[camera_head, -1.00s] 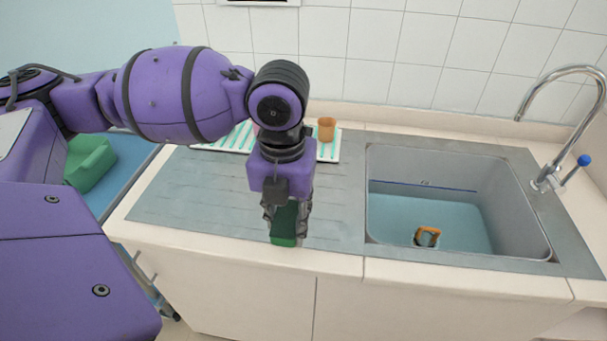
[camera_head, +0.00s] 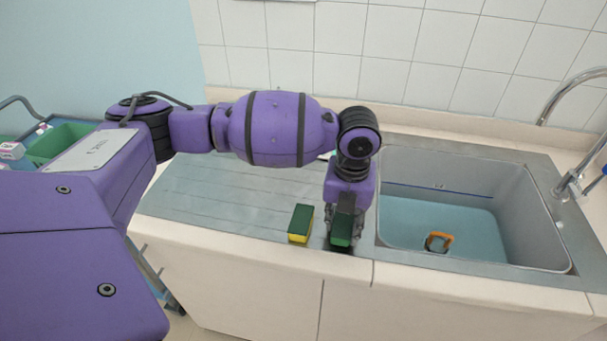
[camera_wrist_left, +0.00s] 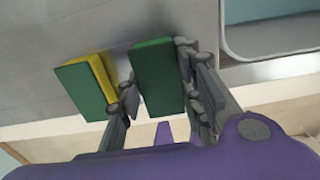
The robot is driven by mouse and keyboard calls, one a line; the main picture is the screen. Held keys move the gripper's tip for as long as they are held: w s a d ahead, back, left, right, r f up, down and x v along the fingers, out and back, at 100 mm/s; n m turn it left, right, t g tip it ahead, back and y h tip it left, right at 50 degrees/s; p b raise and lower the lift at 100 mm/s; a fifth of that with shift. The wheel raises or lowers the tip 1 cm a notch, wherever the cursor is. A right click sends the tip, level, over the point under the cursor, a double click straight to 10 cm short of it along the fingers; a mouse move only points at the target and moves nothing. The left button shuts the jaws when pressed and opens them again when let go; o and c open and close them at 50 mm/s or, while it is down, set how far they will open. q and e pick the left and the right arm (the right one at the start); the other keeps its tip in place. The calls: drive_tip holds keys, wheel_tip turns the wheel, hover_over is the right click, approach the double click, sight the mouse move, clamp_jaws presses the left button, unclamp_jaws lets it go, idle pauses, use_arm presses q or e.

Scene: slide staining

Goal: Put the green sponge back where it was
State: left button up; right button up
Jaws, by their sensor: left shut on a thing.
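A green sponge (camera_head: 342,232) is held between the fingers of my left gripper (camera_head: 344,222), low over the front strip of the drainboard, just left of the sink. In the left wrist view the green sponge (camera_wrist_left: 160,80) sits between the two fingers, green side towards the camera. A second sponge, yellow with a green top (camera_head: 300,223), rests on the drainboard just left of my gripper. It also shows in the left wrist view (camera_wrist_left: 82,92), close beside the left finger. I cannot tell whether the held sponge touches the drainboard. My right gripper is out of view.
The sink (camera_head: 470,210) is at the right, with an orange and black object (camera_head: 438,242) in it. A chrome tap (camera_head: 570,85) stands at its far right. The ridged drainboard (camera_head: 215,195) is clear to the left. A green bin (camera_head: 60,143) is at the far left.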

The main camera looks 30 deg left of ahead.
sight(343, 222)
use_arm(q)
drive_tip(key=shift+f, duration=0.4)
drive_tip(key=shift+f, duration=0.15)
drive_tip(key=o, duration=1)
drive_tip(key=shift+o, duration=0.2)
wheel_tip(343, 222, up, 12)
drive_tip(key=shift+r, duration=0.2)
